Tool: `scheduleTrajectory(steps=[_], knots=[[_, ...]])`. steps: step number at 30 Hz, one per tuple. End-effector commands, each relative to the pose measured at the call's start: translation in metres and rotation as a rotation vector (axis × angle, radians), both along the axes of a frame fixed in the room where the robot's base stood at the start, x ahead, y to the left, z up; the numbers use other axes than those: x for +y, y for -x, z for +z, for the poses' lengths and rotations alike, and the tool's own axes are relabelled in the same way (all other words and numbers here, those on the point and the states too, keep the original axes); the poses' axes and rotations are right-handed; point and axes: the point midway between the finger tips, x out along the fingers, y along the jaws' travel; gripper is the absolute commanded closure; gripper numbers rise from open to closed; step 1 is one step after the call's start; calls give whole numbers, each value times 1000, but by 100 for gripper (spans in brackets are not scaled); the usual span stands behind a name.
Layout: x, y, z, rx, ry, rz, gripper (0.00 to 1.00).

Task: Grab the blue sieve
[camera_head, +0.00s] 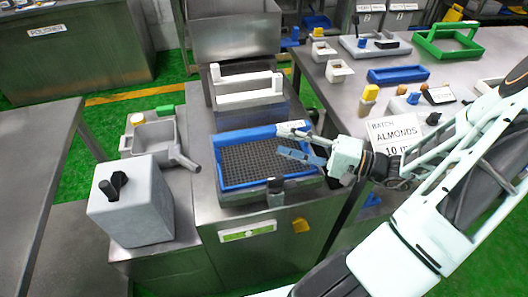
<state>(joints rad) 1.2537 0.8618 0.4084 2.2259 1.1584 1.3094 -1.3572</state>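The blue sieve (252,164), a rectangular blue frame around a dark mesh, lies in the top of a steel machine at the middle of the view. My gripper (283,142) reaches in from the right, over the sieve's far right corner. Its two fingers are spread apart and point left. The upper finger is near the far blue rim and the lower one is over the mesh. I cannot tell whether either touches the sieve. The gripper and wrist hide part of the sieve's right side.
A grey box with a black handle (134,205) stands left of the sieve. A white handled frame (247,91) sits behind it. The right table holds an ALMONDS sign (394,134), a blue tray (398,74) and a green frame (447,42). A dark-topped post (276,191) stands at the sieve's front edge.

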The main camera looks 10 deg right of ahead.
Motion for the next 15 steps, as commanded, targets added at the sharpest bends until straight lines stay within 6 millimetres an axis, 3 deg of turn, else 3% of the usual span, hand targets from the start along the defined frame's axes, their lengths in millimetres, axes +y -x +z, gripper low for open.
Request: scheduleTrajectory(steps=[5, 15], knots=[[2, -8, 0, -16, -10, -26, 61], [39, -33, 3, -14, -9, -21, 61]])
